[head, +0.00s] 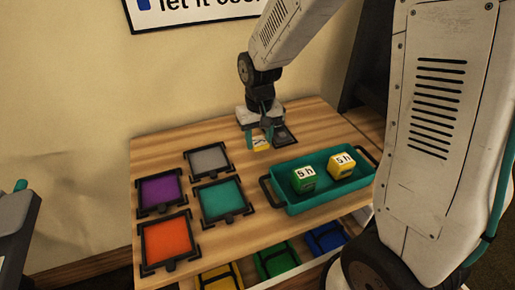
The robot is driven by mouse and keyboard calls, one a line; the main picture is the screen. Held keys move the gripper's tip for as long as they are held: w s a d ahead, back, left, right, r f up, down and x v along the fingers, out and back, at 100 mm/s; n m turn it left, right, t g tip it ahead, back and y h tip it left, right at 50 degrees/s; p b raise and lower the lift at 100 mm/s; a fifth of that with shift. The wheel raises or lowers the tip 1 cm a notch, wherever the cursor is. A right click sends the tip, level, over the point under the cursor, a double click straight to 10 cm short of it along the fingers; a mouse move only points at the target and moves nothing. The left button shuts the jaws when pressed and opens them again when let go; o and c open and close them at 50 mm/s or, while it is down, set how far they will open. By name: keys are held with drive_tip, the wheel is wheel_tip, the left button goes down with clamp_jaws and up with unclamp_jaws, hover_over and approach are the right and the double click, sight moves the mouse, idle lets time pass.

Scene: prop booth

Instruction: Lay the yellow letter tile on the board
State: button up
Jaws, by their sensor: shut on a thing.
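My gripper (260,136) is at the back middle of the wooden table, pointing down. A yellow block (341,166) and a green block (303,179), both with white lettered faces, sit in a teal tray (310,206) in front and to the right.
Black-framed squares lie left on the table (150,148): purple (160,193), grey (207,159), teal (221,198) and orange (167,241). Yellow (219,278), green (276,259) and blue (326,237) panels show lower, at the front. A lettered sign (200,10) hangs on the wall.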

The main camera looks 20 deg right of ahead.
sight(259, 142)
drive_tip(key=shift+f, duration=2.15)
drive_tip(key=o, duration=0.9)
drive_tip(key=shift+f, duration=0.1)
drive_tip(key=shift+o, duration=0.2)
